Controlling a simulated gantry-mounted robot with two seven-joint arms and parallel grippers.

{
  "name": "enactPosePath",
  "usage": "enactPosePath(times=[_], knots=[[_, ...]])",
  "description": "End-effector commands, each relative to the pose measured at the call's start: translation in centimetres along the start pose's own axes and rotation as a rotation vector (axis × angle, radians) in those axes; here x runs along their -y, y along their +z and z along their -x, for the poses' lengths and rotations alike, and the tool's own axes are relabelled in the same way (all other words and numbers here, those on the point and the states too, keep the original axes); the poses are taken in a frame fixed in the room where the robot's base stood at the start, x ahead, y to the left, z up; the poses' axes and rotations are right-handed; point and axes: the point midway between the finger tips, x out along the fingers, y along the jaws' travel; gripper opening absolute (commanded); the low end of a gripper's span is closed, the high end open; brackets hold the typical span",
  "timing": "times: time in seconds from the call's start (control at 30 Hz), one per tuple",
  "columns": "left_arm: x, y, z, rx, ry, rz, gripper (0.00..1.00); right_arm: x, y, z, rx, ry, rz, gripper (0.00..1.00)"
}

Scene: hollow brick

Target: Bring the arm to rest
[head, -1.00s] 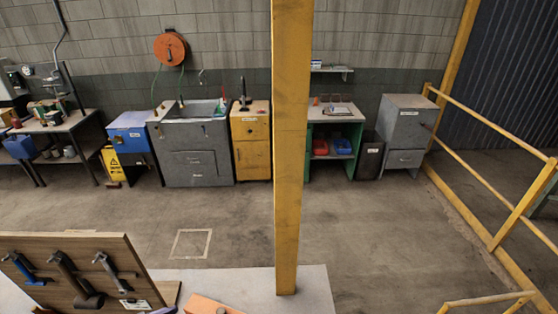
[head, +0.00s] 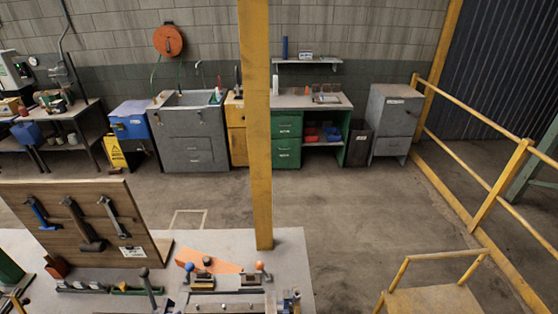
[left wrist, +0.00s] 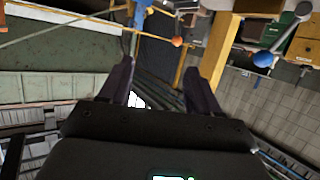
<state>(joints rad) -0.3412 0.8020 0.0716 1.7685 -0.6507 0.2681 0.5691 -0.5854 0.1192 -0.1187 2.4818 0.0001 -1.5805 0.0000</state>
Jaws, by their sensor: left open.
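My left gripper (left wrist: 160,85) shows in the left wrist view with its two dark fingers spread apart. I see nothing held between them, only background. I cannot make out the left gripper in the head view. My right gripper is in neither view. An orange block (head: 215,263) lies on the pale workbench (head: 288,255) in the head view, partly hidden behind round-knobbed tools.
A wooden board (head: 60,240) with hanging tools stands at the bench's left. A yellow post (head: 257,130) rises at the bench's far edge. A clamping fixture (head: 235,303) sits at the front. Yellow railings (head: 500,185) stand right; the floor (head: 340,205) beyond is open.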

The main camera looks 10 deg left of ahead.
Motion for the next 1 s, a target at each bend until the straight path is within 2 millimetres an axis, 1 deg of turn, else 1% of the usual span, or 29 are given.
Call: enactPosePath(times=[0.03,0.17,0.27,0.37,0.5,0.6,0.7,0.77,0.83,0.9,1.0], knots=[[-0.8,2.0,-0.8,-0.008,0.006,0.022,0.62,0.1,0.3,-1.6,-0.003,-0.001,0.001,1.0],[-3.4,4.4,-2.6,-0.04,0.025,0.069,0.62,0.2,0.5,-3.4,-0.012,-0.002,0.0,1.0],[-5.8,6.1,-4.4,-0.078,0.033,0.107,0.62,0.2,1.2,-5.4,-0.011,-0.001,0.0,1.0],[-8.2,8.2,-6.6,-0.102,0.012,0.147,0.62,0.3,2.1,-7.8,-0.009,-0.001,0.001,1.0],[-11.4,11.3,-10.3,-0.091,-0.093,0.193,0.62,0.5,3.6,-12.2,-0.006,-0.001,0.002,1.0],[-12.7,13.0,-12.1,-0.032,-0.211,0.222,0.62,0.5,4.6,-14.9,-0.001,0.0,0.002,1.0],[-13.3,14.1,-12.6,0.055,-0.323,0.254,0.62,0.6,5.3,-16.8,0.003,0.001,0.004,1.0],[-13.5,14.9,-12.4,0.12,-0.383,0.279,0.62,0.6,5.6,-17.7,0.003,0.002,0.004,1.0],[-13.8,15.6,-11.7,0.21,-0.446,0.311,0.62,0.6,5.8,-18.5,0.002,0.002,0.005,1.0],[-14.2,16.2,-10.5,0.31,-0.494,0.344,0.62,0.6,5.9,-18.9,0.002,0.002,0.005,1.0],[-15.0,16.5,-8.5,0.45,-0.531,0.38,0.62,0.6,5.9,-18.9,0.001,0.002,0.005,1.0]])
